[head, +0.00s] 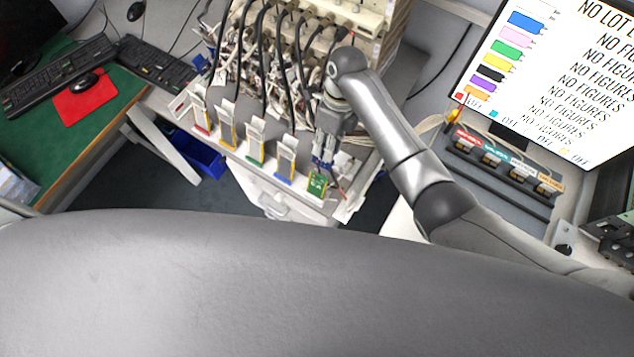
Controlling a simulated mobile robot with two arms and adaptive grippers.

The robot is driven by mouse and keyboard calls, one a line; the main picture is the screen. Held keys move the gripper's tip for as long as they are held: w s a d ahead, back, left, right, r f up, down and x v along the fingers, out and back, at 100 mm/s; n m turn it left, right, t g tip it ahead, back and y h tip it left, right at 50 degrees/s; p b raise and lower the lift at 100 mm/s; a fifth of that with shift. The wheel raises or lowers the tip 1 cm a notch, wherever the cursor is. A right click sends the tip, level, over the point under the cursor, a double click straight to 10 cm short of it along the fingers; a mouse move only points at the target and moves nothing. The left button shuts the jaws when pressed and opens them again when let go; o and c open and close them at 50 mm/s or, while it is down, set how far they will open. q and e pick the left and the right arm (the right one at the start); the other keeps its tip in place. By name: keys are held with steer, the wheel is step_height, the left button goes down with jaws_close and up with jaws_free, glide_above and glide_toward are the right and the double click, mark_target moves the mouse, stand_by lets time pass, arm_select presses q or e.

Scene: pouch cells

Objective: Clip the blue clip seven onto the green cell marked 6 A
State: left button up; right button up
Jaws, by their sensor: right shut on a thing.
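My right gripper (323,160) reaches down from the right arm at the right end of a row of upright pouch cells. It is shut on a small blue piece, which looks like the blue clip; its number cannot be read. A green cell (317,185) with yellowish marks stands right below the fingertips; its marking is too small to read surely. Whether the clip touches this cell cannot be told. Another cell with a green lower edge (256,147) stands further left in the row. My left gripper is not in view.
Cells with red (202,122), yellow (228,132) and blue (286,161) edges stand in the same row. Black cables and a cluttered rack (290,50) rise close behind. A black holder (500,165) with several labelled pieces and a screen (550,70) are at the right.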

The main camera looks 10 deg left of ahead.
steer(key=shift+x, duration=1.3)
steer(key=shift+s+f, duration=0.1)
steer(key=shift+f, duration=0.2)
steer(key=shift+s+a+f+b, duration=0.15)
steer(key=shift+f+b, duration=0.15)
steer(key=shift+f, duration=0.25)
steer(key=o, duration=1)
steer(key=shift+o, duration=0.2)
steer(key=shift+o, duration=1.4)
steer(key=shift+p+v, duration=0.35)
steer(key=shift+v, duration=2.2)
